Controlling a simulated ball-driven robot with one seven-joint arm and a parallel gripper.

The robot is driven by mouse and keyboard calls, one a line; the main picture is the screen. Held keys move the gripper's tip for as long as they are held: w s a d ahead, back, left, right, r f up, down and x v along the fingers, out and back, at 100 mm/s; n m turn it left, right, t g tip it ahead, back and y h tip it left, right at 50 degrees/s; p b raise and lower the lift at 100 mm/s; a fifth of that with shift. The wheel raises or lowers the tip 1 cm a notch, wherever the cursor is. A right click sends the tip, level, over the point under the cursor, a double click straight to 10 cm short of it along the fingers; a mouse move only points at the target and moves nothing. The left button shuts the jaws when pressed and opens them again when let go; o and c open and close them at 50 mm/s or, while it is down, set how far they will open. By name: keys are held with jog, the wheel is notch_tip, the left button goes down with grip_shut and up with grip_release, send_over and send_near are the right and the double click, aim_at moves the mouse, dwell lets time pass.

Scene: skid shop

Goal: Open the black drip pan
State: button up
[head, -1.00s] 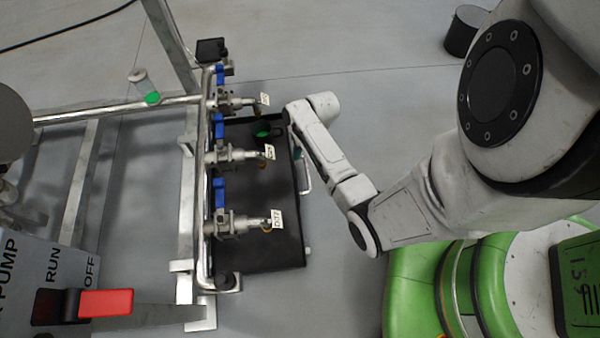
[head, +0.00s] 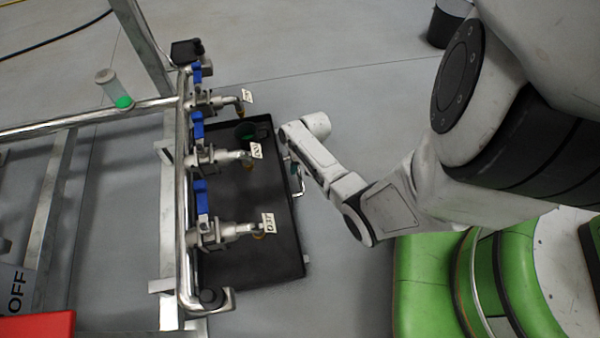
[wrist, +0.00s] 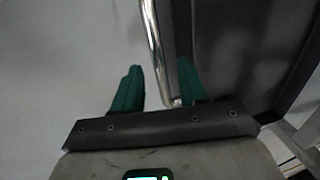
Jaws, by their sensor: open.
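The black drip pan (head: 262,215) lies low under the row of valves in the head view, its front side facing right towards my arm. Its metal handle (head: 299,183) stands on that side; in the wrist view the handle bar (wrist: 155,50) runs down between my fingers, nearer the right one. The dark pan wall (wrist: 222,60) is to the right of it. My gripper (wrist: 160,88) has green fingers spread apart, with the bar between them and not clamped. In the head view my gripper (head: 294,168) is mostly hidden behind my wrist.
Several valves with blue levers (head: 201,197) and white tags overhang the pan from a metal pipe frame (head: 183,240). A black bin (head: 447,24) stands at the back. Grey floor is clear around my arm.

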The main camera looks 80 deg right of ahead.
jog(key=shift+f, duration=0.7)
grip_shut()
dwell(0.3)
